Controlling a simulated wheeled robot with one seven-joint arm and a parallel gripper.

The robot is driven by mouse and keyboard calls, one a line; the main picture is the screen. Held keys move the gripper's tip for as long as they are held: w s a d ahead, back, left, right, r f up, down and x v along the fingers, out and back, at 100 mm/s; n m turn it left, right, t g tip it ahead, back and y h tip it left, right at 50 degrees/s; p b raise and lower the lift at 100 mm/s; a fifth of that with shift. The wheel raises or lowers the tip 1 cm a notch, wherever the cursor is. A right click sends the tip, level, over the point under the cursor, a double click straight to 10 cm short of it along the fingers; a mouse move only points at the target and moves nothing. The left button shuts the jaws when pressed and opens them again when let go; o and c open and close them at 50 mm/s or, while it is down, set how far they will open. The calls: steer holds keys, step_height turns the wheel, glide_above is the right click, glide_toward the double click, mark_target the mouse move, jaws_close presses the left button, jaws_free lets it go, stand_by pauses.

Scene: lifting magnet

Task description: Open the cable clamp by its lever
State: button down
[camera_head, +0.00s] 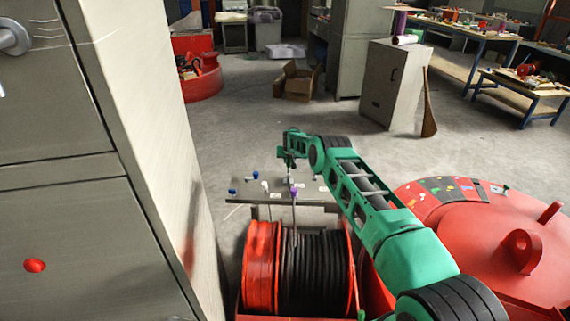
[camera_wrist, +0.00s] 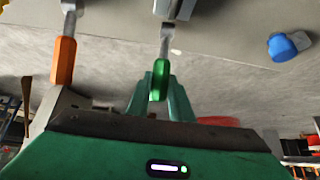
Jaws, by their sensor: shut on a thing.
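In the wrist view, a lever with a green handle (camera_wrist: 159,82) and a metal shank runs up to a grey block (camera_wrist: 186,9) at the top edge. My gripper (camera_wrist: 160,90) is shut on this green handle, with one green finger on each side. The block is cut off by the frame, so I cannot tell how far the clamp is open. A second lever with an orange handle (camera_wrist: 63,60) stands to the left, apart from the fingers. In the head view, my gripper (camera_head: 290,164) is over the grey bench (camera_head: 325,203); the held handle is too small to make out there.
A blue knob (camera_wrist: 283,47) is at the right of the wrist view. In the head view, blue, white and purple-topped (camera_head: 294,192) posts stand on the bench. A red reel of black cable (camera_head: 318,273) is in front. A grey cabinet (camera_head: 165,140) closes the left; a red machine (camera_head: 480,255) stands right.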

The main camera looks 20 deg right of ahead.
steer(key=shift+w+a+r, duration=0.4)
steer(key=shift+a, duration=0.05)
steer(key=c, duration=1.6)
jaws_free()
steer(key=shift+f, duration=0.1)
steer(key=shift+s+d+f, duration=0.1)
steer(key=shift+d, duration=0.15)
steer(key=shift+s, duration=0.1)
steer(key=shift+v, duration=5.25)
